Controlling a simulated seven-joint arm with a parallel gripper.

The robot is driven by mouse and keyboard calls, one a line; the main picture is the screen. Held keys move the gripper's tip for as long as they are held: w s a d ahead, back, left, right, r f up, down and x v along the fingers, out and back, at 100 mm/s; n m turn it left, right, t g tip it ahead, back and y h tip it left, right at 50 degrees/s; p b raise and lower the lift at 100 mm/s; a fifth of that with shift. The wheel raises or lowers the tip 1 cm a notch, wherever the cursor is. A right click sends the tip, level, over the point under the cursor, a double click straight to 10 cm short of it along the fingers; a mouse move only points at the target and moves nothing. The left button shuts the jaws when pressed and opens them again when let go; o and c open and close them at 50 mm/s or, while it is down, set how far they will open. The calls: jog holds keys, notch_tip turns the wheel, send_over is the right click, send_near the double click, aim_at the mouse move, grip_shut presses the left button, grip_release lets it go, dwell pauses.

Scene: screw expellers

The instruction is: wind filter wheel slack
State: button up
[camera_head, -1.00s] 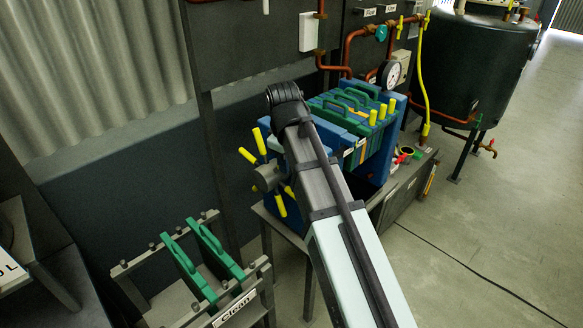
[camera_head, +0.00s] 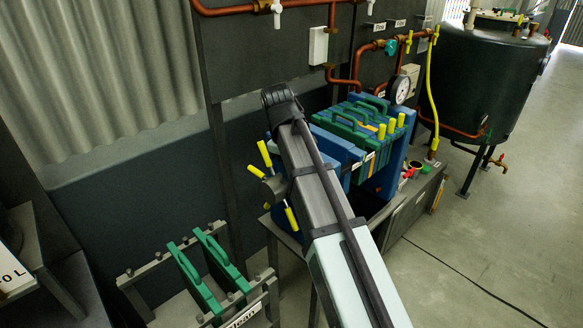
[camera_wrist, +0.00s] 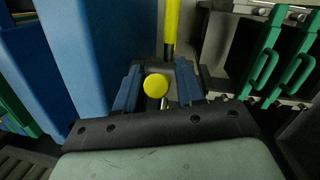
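The filter wheel (camera_head: 274,188) is a dark hub with several yellow-tipped spokes, at the left end of the blue and green plate press (camera_head: 372,130). My arm covers part of it in the head view. In the wrist view, a yellow spoke (camera_wrist: 171,28) points away at the top. My gripper (camera_wrist: 158,88) has two blue fingers standing apart, with a round yellow spoke end (camera_wrist: 156,86) between them. Gaps show on both sides of that end, and I cannot tell whether a finger touches it. My gripper is hidden behind my arm in the head view.
A rack labelled clean (camera_head: 262,303) holds two green-handled plates (camera_head: 222,262) at the lower left. A pressure gauge (camera_head: 399,90), copper pipes and a dark tank (camera_head: 484,80) are behind and right of the press. The floor at right is mostly clear.

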jog(key=shift+o, duration=0.5)
jog(key=shift+r, duration=0.15)
jog(key=shift+s+a+r, duration=0.1)
jog(key=shift+a+r, duration=0.1)
jog(key=shift+r, duration=1)
jog(key=shift+w+a+r, duration=0.1)
jog(key=shift+a+r, duration=0.05)
jog(key=shift+r, duration=1)
jog(key=shift+s+a+r, duration=0.1)
jog(key=shift+a+r, duration=0.1)
jog(key=shift+r, duration=1)
